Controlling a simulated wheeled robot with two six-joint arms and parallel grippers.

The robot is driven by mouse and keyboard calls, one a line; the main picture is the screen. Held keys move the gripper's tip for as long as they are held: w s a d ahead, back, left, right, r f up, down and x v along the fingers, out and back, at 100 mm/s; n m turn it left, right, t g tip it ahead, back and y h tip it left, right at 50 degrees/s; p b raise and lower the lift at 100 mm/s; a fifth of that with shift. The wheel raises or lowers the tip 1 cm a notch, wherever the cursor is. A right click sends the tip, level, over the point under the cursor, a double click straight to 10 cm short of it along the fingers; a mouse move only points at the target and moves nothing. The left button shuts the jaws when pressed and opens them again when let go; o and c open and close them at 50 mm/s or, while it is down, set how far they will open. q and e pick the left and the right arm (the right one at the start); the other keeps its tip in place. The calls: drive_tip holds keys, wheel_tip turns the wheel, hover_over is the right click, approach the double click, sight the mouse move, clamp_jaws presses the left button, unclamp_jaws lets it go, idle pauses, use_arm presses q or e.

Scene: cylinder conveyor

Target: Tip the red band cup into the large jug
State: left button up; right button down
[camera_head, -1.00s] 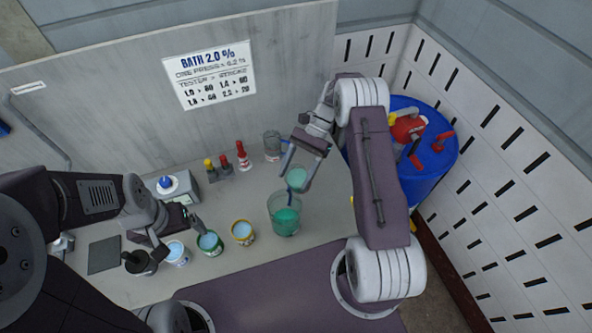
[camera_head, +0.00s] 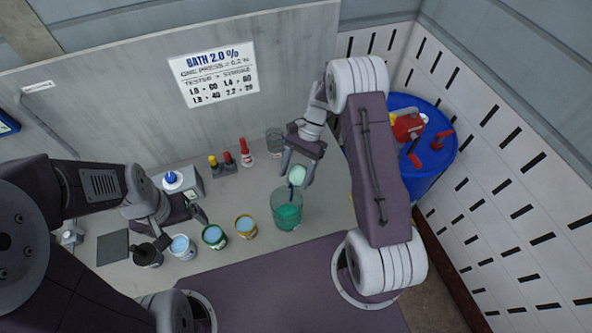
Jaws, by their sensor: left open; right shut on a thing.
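The large jug (camera_head: 287,222) is clear and stands on the bench, with green liquid in its lower part. My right gripper (camera_head: 298,172) is shut on a small cup (camera_head: 299,176) with pale green inside, held tilted just above the jug's rim. No red band shows on this cup; the fingers hide part of it. A dark blue streak shows between cup and jug; I cannot tell what it is. My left gripper (camera_head: 180,228) is open and empty, above the bench behind the row of cups.
Yellow-banded (camera_head: 245,228), green-banded (camera_head: 215,237) and blue-banded (camera_head: 183,248) cups stand left of the jug, beside a black pot (camera_head: 147,256). Bottles (camera_head: 246,153), a clear beaker (camera_head: 274,142) and a device (camera_head: 178,184) stand behind. A blue drum (camera_head: 430,160) is at right.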

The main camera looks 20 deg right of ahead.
sight(290, 185)
drive_tip(key=shift+s+a+f+t+h, duration=0.1)
drive_tip(key=shift+a+t+h, duration=0.05)
drive_tip(key=shift+t+h, duration=0.2)
drive_tip(key=shift+s+a+r+t+h+p, duration=0.2)
drive_tip(key=shift+r+t+h+p, duration=0.1)
drive_tip(key=shift+h+p, duration=0.5)
drive_tip(key=shift+s+a+f+t+h+p, duration=0.15)
drive_tip(key=shift+a+f+t+h+p, duration=0.1)
drive_tip(key=shift+f+t+h+p, duration=0.25)
drive_tip(key=shift+s+a+f+t+h+p, duration=0.1)
drive_tip(key=shift+a+f+t+h+p, duration=0.2)
drive_tip(key=shift+f+h, duration=0.4)
drive_tip(key=shift+s+a+f+t+h, duration=0.1)
drive_tip(key=shift+f+t+h, duration=0.25)
drive_tip(key=shift+t+h, duration=0.15)
drive_tip(key=shift+a+f+h+b, duration=0.1)
drive_tip(key=shift+f+h+b, duration=0.35)
drive_tip(key=shift+b, duration=0.6)
drive_tip(key=t+h+b, duration=0.1)
drive_tip(key=b, duration=0.4)
drive_tip(key=s+a+t+h+b, duration=0.1)
drive_tip(key=b, duration=0.4)
drive_tip(key=shift+a+r+h, duration=0.15)
drive_tip(key=shift+r+h, duration=0.15)
drive_tip(key=shift+h, duration=0.1)
idle(0.8)
